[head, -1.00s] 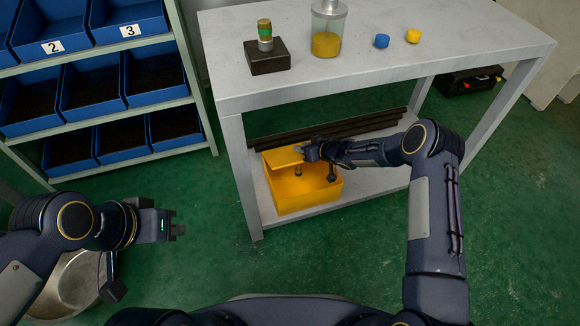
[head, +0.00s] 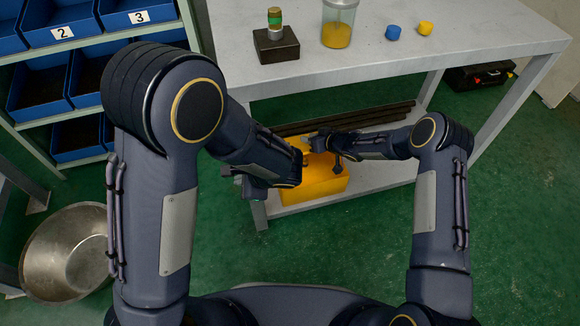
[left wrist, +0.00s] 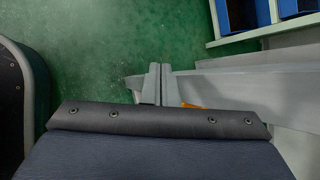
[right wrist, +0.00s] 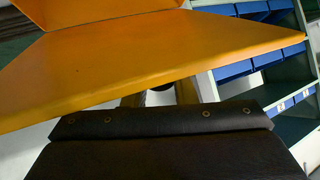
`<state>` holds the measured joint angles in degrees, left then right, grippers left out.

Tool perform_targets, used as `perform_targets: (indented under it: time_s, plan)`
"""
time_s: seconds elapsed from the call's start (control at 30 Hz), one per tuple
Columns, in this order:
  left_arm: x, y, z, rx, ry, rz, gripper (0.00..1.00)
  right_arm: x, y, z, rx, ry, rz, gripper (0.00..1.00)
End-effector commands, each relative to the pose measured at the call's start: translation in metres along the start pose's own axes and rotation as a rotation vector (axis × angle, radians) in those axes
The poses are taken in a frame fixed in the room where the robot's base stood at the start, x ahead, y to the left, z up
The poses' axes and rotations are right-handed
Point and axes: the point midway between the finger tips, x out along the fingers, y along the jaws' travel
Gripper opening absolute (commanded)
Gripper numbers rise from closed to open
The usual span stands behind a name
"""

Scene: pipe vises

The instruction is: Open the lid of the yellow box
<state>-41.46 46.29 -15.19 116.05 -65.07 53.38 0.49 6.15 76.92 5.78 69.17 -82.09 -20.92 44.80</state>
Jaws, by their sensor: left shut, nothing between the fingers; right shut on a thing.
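The yellow box (head: 328,181) stands on the lower shelf of the grey table, and my left arm hides its left part in the head view. My right gripper (head: 309,145) is at the back of the box, shut on the lid's edge. In the right wrist view the lid (right wrist: 150,65) is a broad yellow panel across the fingers. How far it is open is hard to tell. My left gripper (left wrist: 155,86) is shut and empty, left of the box by a table leg. A small yellow patch (left wrist: 191,106) shows beside its fingers.
Dark pipes (head: 345,119) lie on the shelf behind the box. The tabletop (head: 475,45) overhangs it. Blue bins (head: 85,85) stand on a rack at left, and a metal bowl (head: 45,265) is on the floor.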

Motion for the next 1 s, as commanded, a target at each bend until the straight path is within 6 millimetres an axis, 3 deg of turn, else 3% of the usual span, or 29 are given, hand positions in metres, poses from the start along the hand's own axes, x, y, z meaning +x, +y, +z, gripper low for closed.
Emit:
perform_targets:
  time_s: [0.03,0.27,0.5,0.7,0.87,1.0]
  plan:
    - [0.004,-0.001,-0.018,0.093,-0.029,-0.058,0.00,0.000,0.001,-0.004,-0.001,0.007,0.002,0.00]
    - [0.018,-0.005,-0.096,0.492,-0.137,-0.346,0.00,0.000,0.001,-0.004,-0.001,0.007,0.002,0.00]
    - [0.028,0.010,-0.171,0.859,-0.225,-0.618,0.00,0.000,0.001,-0.003,0.000,0.007,0.002,0.00]
    - [0.034,0.022,-0.202,1.020,-0.261,-0.737,0.00,0.000,0.001,-0.003,0.000,0.006,0.002,0.00]
    - [0.040,0.020,-0.209,1.052,-0.267,-0.761,0.00,0.000,0.001,-0.003,0.000,0.006,0.002,0.00]
    - [0.055,0.007,-0.211,1.051,-0.268,-0.758,0.00,0.000,0.001,-0.003,0.000,0.006,0.002,0.00]
